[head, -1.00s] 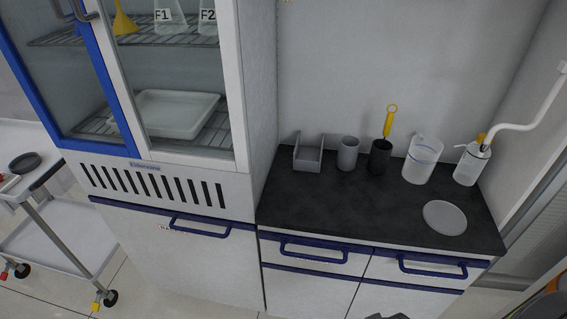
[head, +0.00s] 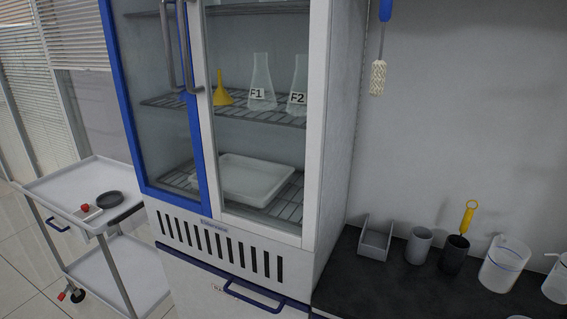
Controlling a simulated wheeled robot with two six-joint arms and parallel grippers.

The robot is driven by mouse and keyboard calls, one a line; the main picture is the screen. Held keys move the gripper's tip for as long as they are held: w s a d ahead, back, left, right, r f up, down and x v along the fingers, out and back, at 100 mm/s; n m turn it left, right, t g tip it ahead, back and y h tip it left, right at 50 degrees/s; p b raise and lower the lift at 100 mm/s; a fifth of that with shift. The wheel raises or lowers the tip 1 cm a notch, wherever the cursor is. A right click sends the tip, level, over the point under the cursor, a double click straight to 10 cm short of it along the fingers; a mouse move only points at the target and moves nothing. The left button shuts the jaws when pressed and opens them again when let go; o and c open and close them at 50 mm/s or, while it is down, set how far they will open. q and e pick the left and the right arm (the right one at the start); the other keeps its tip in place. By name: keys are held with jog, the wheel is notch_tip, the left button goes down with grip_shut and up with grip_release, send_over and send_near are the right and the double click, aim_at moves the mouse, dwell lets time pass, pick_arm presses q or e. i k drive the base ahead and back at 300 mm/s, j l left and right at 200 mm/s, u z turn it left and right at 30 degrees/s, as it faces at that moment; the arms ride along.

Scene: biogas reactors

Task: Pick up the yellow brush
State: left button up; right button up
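The yellow brush (head: 468,217) stands upright in a dark cup (head: 454,255) on the black counter at the right of the head view. Only its yellow handle with a ring at the top shows; the rest is hidden inside the cup. Neither of my grippers can be made out in the head view. A small dark shape at the bottom edge is too little to identify.
The black counter (head: 365,290) also holds a grey open box (head: 375,242), a grey cup (head: 418,246) and a clear beaker (head: 502,265). A tall glass-door cabinet (head: 318,130) stands left of it. A white cart (head: 75,172) is at far left. A blue-handled brush (head: 378,75) hangs on the wall.

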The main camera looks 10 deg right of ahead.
aim_at(469, 211)
jog(key=z, duration=1.35)
